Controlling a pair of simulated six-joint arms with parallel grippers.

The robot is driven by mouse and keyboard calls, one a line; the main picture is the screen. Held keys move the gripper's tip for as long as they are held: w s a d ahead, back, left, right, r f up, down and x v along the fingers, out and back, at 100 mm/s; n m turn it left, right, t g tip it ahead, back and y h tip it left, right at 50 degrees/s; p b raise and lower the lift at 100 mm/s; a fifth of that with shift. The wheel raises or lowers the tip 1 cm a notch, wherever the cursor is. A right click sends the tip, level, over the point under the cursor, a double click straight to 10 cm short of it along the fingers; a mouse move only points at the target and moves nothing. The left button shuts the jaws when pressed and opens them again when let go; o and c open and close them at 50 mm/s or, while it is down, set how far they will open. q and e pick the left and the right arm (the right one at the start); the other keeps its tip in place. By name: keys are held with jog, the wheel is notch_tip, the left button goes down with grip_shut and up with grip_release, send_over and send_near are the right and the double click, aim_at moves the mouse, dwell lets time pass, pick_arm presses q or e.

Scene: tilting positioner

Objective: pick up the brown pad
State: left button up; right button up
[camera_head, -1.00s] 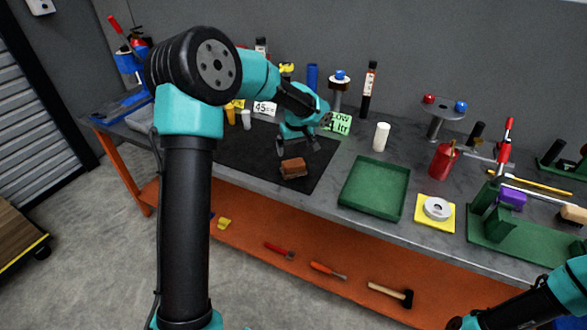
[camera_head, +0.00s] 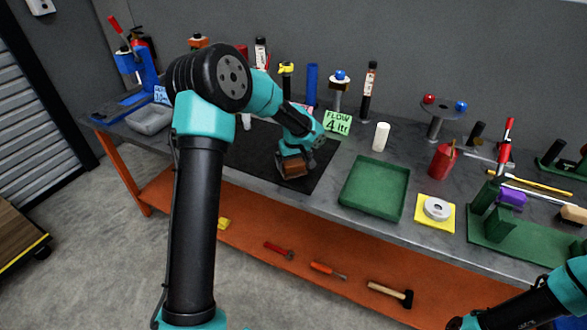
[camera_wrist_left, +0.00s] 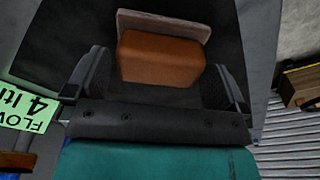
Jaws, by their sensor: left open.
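The brown pad (camera_head: 293,168) lies on the black mat (camera_head: 250,158) on the bench. My left gripper (camera_head: 294,162) is over it, pointing down, and hides part of it in the head view. In the left wrist view the pad (camera_wrist_left: 162,58) is an orange-brown block with a paler, greyish-brown slab along its far side. It sits between the two open fingers of my left gripper (camera_wrist_left: 155,80), with a gap on each side. My right arm shows at the lower right of the head view, but its gripper fingers cannot be made out.
A green tray (camera_head: 375,188) stands right of the mat. A white cylinder (camera_head: 381,136) and a green "FLOW 4 ltr" card (camera_head: 337,121) stand behind. A yellow plate (camera_head: 435,213) with a grey ring is farther right. A grey bin (camera_head: 150,119) sits at the left.

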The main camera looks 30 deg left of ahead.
pick_arm(q)
jog(key=shift+f, duration=0.6)
jog(key=shift+c, duration=0.5)
jog(key=c, duration=0.7)
jog(key=shift+r, duration=0.1)
jog(key=shift+r, duration=1.3)
jog(key=s+d, duration=0.2)
jog(key=s, duration=0.2)
jog(key=s+d+r, duration=0.1)
jog(key=s+d, duration=0.2)
jog(key=s, duration=0.2)
jog(key=s+d+r, duration=0.1)
jog(key=s+d, duration=0.2)
jog(key=s, duration=0.1)
jog(key=shift+s+d+r, duration=0.1)
jog(key=shift+s, duration=0.2)
